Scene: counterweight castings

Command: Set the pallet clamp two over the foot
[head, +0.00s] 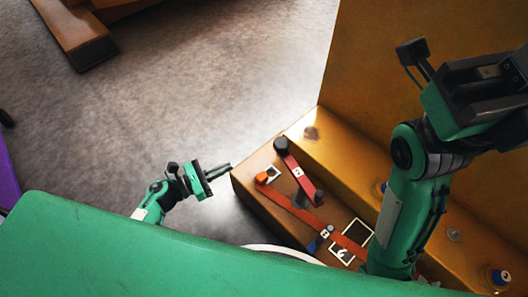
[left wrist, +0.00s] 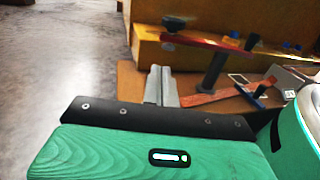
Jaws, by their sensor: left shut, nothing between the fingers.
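A red clamp bar (head: 297,171) with a black knob at its far end and a small marked tag lies raised above the brown ledge in the head view. It also shows in the left wrist view (left wrist: 207,40), over a dark upright post (left wrist: 213,72). I cannot read which is clamp two. White-outlined squares (head: 352,250) mark the ledge; I cannot tell which is the foot. My left gripper (head: 229,168) is shut and empty, left of the ledge. My right gripper (head: 487,75) is unclear.
The brown ledge (head: 262,208) runs along a yellow step and a tall yellow wall (head: 420,25). A blue-capped fitting (head: 500,277) stands on the step. Grey floor (head: 215,75) is open at left. An orange-brown beam (head: 82,40) lies at the upper left.

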